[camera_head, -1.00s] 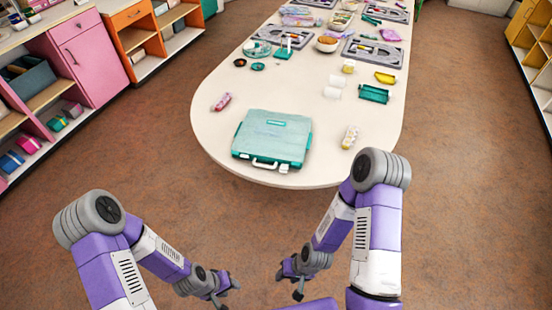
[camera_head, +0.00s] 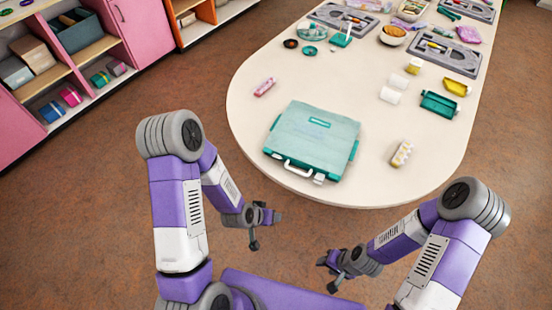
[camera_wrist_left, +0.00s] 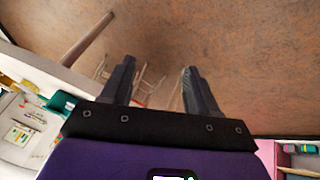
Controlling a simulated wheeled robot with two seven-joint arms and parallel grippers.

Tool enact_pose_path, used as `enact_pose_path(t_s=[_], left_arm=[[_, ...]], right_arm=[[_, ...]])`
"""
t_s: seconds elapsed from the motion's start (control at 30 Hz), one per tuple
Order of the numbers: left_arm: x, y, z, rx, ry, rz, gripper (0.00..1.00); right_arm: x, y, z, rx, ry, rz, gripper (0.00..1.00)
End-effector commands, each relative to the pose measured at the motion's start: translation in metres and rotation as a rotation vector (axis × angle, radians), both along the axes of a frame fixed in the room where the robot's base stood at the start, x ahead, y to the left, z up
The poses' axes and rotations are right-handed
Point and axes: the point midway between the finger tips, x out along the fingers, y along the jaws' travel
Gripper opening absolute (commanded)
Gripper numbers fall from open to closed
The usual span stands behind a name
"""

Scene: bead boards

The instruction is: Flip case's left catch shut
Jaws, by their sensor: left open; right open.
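A teal case (camera_head: 315,138) lies flat and closed on the near end of the white table, its white handle (camera_head: 300,170) facing me. A small white catch (camera_head: 319,179) sticks out at the front edge, right of the handle. The left catch (camera_head: 277,155) is a small pale spot left of the handle; its position is too small to tell. My left gripper (camera_head: 265,230) is open and empty, short of the table's near edge; in the left wrist view its two fingers (camera_wrist_left: 159,68) are apart over the floor. My right gripper (camera_head: 327,275) is open and empty, farther right and nearer me.
On the table (camera_head: 245,105), a pink item (camera_head: 265,87) lies left of the case and a pale bead-like holder (camera_head: 401,153) lies to its right. White cylinders, a green tray (camera_head: 439,104) and grey boards (camera_head: 447,52) stand farther back. Shelves (camera_head: 60,90) line the left.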

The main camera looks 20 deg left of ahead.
Motion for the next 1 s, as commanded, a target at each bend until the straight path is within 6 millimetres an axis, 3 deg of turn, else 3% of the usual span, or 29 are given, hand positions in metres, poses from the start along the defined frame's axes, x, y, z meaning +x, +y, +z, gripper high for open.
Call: enact_pose_path(t_s=[0.03,0.2,0.4,0.53,0.8,1.0], left_arm=[[0.026,0.009,0.002,0.037,-0.134,-0.018,0.6],[0.083,0.029,0.055,0.142,-0.509,-0.062,0.6],[0.105,0.038,0.1,0.207,-0.739,-0.08,0.6],[0.116,0.038,0.104,0.217,-0.767,-0.082,0.6],[0.154,0.03,0.087,0.214,-0.765,-0.082,0.6],[0.172,0.027,0.08,0.215,-0.764,-0.081,0.6]], right_arm=[[-0.001,0.0,-0.027,0.0,0.003,0.0,0.45],[-0.002,0.0,-0.062,0.0,0.004,-0.001,0.45],[-0.001,0.0,-0.079,0.0,0.002,0.0,0.45],[-0.001,0.0,-0.082,0.0,0.002,0.0,0.45],[-0.001,0.0,-0.089,0.0,0.002,0.0,0.45],[-0.001,0.0,-0.093,0.0,0.002,0.0,0.45]])
